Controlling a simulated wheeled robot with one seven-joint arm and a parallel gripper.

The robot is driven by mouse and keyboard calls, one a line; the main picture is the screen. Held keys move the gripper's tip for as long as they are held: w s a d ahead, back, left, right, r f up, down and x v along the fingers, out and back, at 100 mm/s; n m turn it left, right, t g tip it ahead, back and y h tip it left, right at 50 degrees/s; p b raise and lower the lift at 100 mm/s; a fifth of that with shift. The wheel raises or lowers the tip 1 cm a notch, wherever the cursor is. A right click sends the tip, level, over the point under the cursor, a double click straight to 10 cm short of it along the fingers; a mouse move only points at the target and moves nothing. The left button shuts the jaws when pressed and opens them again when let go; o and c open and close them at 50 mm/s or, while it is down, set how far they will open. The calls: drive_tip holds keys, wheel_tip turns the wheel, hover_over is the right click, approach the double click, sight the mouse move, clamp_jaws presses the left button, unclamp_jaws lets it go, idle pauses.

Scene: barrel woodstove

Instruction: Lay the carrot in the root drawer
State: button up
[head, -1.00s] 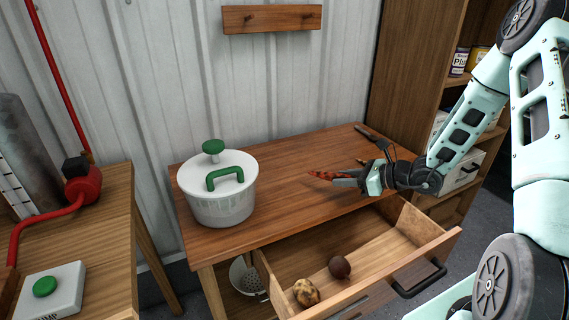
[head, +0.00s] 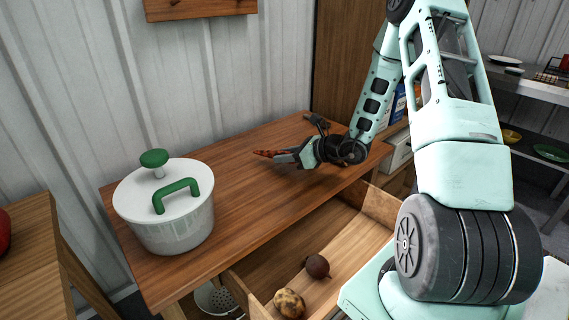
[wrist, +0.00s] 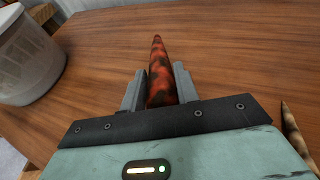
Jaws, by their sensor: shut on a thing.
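The carrot is orange-red with dark mottling. In the wrist view the carrot (wrist: 157,62) points away between the two fingers of my gripper (wrist: 159,82), which is shut on it. In the head view the carrot (head: 266,153) sticks out to the left of my gripper (head: 281,155), over the wooden worktop. I cannot tell whether it touches the wood. The root drawer (head: 382,207) is pulled open under the worktop's front edge, nearer than my gripper. A brown potato (head: 289,302) and a dark round beet (head: 317,265) lie in it. My arm hides the drawer's front right part.
A white salad spinner (head: 168,220) with a green handle and knob stands at the worktop's left end. A tan, pointed root (wrist: 298,130) lies right of my gripper in the wrist view. The worktop (head: 240,205) is clear between spinner and gripper. The drawer has bare floor behind the beet.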

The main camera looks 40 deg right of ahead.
drive_tip(key=shift+f, duration=1.35)
drive_tip(key=shift+f, duration=0.2)
drive_tip(key=o, duration=1)
drive_tip(key=shift+r, duration=0.1)
drive_tip(key=shift+c, duration=0.2)
